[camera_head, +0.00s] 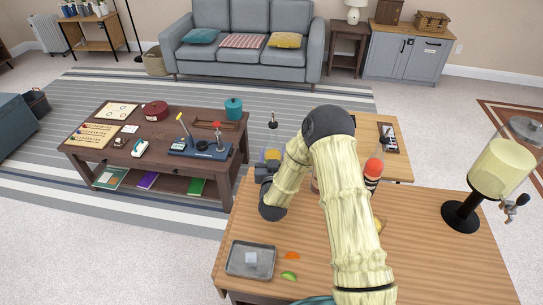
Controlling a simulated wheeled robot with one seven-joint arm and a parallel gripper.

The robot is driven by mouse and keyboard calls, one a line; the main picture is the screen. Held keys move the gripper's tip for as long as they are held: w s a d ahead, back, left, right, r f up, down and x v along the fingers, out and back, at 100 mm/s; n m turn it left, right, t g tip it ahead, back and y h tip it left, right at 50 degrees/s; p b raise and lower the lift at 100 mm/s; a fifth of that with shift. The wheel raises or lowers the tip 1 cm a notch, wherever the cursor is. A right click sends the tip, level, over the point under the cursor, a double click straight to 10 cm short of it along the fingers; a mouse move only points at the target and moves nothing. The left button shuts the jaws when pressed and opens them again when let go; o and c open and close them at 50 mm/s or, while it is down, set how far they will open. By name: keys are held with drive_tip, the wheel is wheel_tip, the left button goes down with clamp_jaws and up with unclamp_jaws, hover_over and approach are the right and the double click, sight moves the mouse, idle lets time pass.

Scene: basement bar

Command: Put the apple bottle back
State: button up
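A bottle with a red-orange top and dark lower part (373,172) stands on the wooden bar top (440,265), just right of my arm. I cannot tell from its label whether it is the apple bottle. A sliver of another container (315,184) shows beside my forearm, mostly hidden. My gripper (267,168) is at the far left edge of the bar top, pointing away from the camera.
A drink dispenser (495,175) stands at the right of the bar top. A grey tray (251,260) lies at the front left, beside orange and green slices (289,276). A cluttered coffee table (160,140) and a grey sofa (243,45) stand beyond.

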drive_tip(key=shift+f, duration=0.2)
drive_tip(key=o, duration=1.5)
drive_tip(key=shift+s+d, duration=0.1)
drive_tip(key=shift+d, duration=0.05)
drive_tip(key=shift+s+r, duration=0.1)
drive_tip(key=s+b, duration=0.3)
drive_tip(key=s, duration=0.8)
drive_tip(key=shift+s+a, duration=0.35)
drive_tip(key=shift+w, duration=0.1)
